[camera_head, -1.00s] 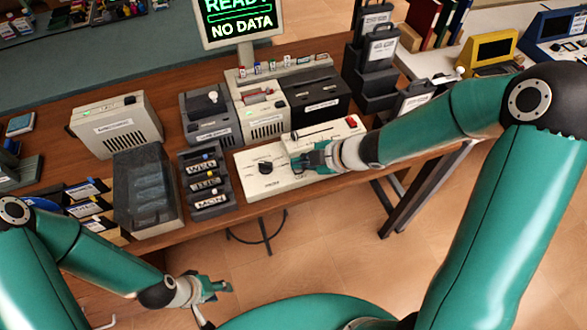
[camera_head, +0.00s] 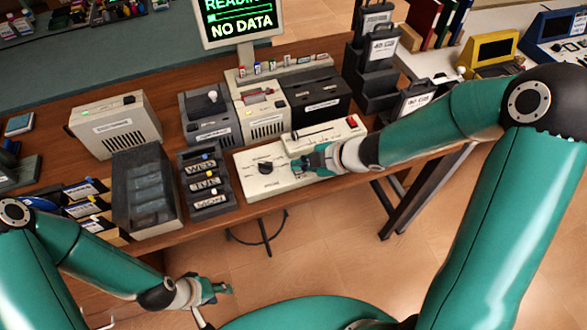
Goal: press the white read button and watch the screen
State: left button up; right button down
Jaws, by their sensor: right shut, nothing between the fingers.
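The cream control panel (camera_head: 246,189) lies at the desk's front edge, with a black knob (camera_head: 265,168) and a red switch (camera_head: 352,121). My right gripper (camera_head: 308,160) is shut and empty, low over the panel right of the knob.
Black cases (camera_head: 377,52) stand at the right. The floor before the desk is clear.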

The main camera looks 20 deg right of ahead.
jog(key=shift+r, duration=0.1)
jog(key=shift+r+p, duration=0.75)
jog(key=shift+p, duration=0.1)
notch_tip(320, 180, up, 5)
jog(key=p, duration=0.5)
dwell(0.6)
